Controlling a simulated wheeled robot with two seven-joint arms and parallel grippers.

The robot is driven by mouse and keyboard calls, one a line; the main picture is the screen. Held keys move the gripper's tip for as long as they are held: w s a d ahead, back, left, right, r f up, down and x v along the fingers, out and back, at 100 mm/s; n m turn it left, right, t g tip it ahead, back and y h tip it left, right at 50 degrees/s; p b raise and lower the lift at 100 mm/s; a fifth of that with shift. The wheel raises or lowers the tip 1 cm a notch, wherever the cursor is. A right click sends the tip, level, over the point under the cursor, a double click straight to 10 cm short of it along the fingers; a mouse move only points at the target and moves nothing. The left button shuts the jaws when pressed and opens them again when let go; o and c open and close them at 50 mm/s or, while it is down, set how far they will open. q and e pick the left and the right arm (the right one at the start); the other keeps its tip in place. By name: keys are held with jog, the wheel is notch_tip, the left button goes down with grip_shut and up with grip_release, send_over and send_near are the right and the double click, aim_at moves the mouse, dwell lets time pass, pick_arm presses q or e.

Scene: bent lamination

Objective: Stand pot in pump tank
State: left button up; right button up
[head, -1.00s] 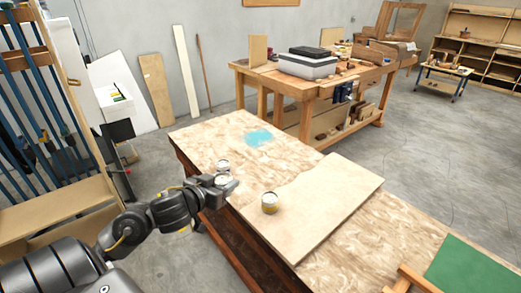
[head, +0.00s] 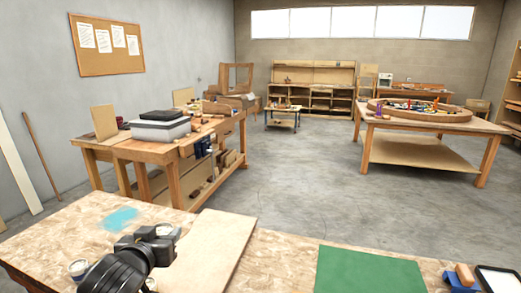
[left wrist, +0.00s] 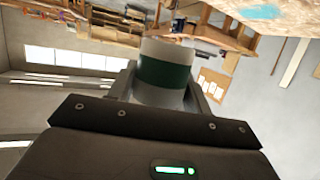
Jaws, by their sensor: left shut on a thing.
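My left gripper (head: 163,237) is raised over the workbench in the head view. In the left wrist view, its fingers are shut on a white pot with a dark green band (left wrist: 166,72). In the head view, only a small pale part of this pot shows beyond the fingers (head: 169,231). Another pot (head: 78,268) stands on the bench left of my arm. A further one seems to show, mostly hidden, below my wrist. I cannot make out a pump tank in either view. My right gripper is not in view.
The workbench (head: 62,229) bears a pale board (head: 215,250), a green mat (head: 368,272) and a black-rimmed tray (head: 498,278) at right. A second bench (head: 120,150) with boxes stands behind. Open floor (head: 320,185) lies between.

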pick_arm(q)
jog(key=shift+d+r, duration=0.55)
jog(key=shift+d, duration=0.1)
jog(key=shift+a, duration=0.1)
jog(key=shift+s+f, duration=0.2)
jog(key=shift+f, duration=0.55)
jog(key=shift+s+f, duration=0.15)
jog(key=shift+f, duration=0.55)
jog(key=shift+s+f, duration=0.2)
jog(key=shift+f, duration=0.65)
